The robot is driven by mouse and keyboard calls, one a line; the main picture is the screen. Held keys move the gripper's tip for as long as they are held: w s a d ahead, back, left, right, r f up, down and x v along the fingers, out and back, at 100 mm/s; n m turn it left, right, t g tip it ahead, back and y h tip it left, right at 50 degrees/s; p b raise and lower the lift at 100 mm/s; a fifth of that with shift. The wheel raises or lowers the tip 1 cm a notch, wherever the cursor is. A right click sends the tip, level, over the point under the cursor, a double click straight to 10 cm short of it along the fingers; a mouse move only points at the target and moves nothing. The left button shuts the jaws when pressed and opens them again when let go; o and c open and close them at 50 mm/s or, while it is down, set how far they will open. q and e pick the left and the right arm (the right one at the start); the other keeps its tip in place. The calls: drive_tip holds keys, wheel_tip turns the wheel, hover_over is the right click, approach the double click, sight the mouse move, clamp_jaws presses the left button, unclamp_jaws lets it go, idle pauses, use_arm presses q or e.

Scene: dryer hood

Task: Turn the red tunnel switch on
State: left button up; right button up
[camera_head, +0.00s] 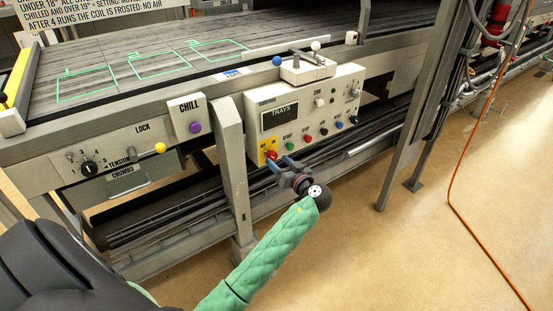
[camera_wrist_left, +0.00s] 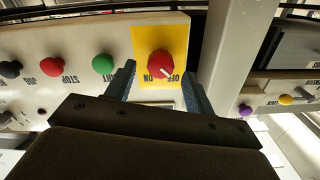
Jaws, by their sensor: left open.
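The red tunnel switch (camera_head: 271,155) is a red knob on a yellow plate at the lower left of the white control box (camera_head: 340,92). In the left wrist view the red knob (camera_wrist_left: 161,65) shows a pale pointer line, with OFF and ON lettering on the yellow plate (camera_wrist_left: 178,35) below it. My left gripper (camera_head: 279,164) is in front of the knob. In the left wrist view its two blue-grey fingers (camera_wrist_left: 158,88) are open, one on each side of the knob, with gaps visible. Contact cannot be told. My right gripper is not in view.
A green button (camera_wrist_left: 103,64), a red STOP button (camera_wrist_left: 52,66) and a black knob (camera_wrist_left: 10,69) sit beside the switch. A metal post (camera_head: 232,165) stands left of the box, with the purple CHILL knob (camera_head: 195,127) beyond it. An orange cable (camera_head: 468,222) lies on the floor.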

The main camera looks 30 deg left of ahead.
sight(272, 156)
use_arm(q)
drive_tip(key=shift+x, duration=1.4)
drive_tip(key=c, duration=1)
drive_tip(key=shift+o, duration=0.2)
